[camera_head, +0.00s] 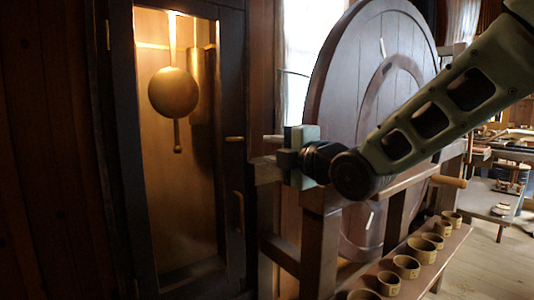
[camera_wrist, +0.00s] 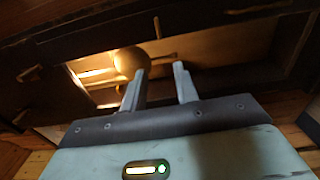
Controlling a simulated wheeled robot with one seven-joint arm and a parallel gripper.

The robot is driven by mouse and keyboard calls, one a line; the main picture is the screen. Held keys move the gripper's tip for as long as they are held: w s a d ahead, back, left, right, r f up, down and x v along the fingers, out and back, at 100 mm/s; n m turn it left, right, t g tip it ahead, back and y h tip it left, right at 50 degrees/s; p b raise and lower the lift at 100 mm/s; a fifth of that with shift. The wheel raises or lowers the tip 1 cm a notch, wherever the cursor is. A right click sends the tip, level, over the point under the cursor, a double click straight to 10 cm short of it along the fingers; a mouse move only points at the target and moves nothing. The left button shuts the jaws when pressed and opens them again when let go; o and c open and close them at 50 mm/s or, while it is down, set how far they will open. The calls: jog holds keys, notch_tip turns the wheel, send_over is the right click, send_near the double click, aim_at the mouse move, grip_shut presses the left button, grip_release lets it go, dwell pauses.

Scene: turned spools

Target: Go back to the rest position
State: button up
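My gripper (camera_wrist: 160,75) shows in the wrist view with its two grey fingers apart and nothing between them. In the head view my gripper (camera_head: 268,152) is at the end of my green-grey arm, pointing left toward the tall clock case, in front of the large wooden wheel. The fingertips are small and partly unclear there. The lit clock case (camera_head: 128,150) stands at the left, with a round brass pendulum (camera_head: 173,92) inside. The pendulum (camera_wrist: 130,62) also shows in the wrist view beyond the fingers.
The large wooden wheel (camera_head: 335,75) stands on a dark frame (camera_head: 320,240) behind and below my arm. Several small wooden cups (camera_head: 406,266) stand in a row on a low shelf at the lower right. A cluttered bench (camera_head: 485,195) is farther right, with open floor (camera_head: 490,265) before it.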

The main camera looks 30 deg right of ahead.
jog(key=s+a+f+m+g, duration=0.3)
jog(key=s+a+f+g, duration=0.25)
jog(key=f, duration=0.25)
jog(key=s+a+f+m+g, duration=0.4)
jog(key=a+f, duration=0.3)
jog(key=f, duration=0.2)
jog(key=s+a+f+m+g+h, duration=0.1)
jog(key=s+f+m+g, duration=0.25)
jog(key=s, duration=0.55)
jog(key=s+a+f+m+g+h, duration=0.15)
jog(key=s+f+g, duration=0.3)
jog(key=s, duration=0.45)
notch_tip(320, 180, up, 19)
jog(key=p, duration=1.8)
jog(key=shift+w+d+r+m+p, duration=0.2)
jog(key=shift+d+m+p, duration=0.1)
jog(key=shift+d+p, duration=0.1)
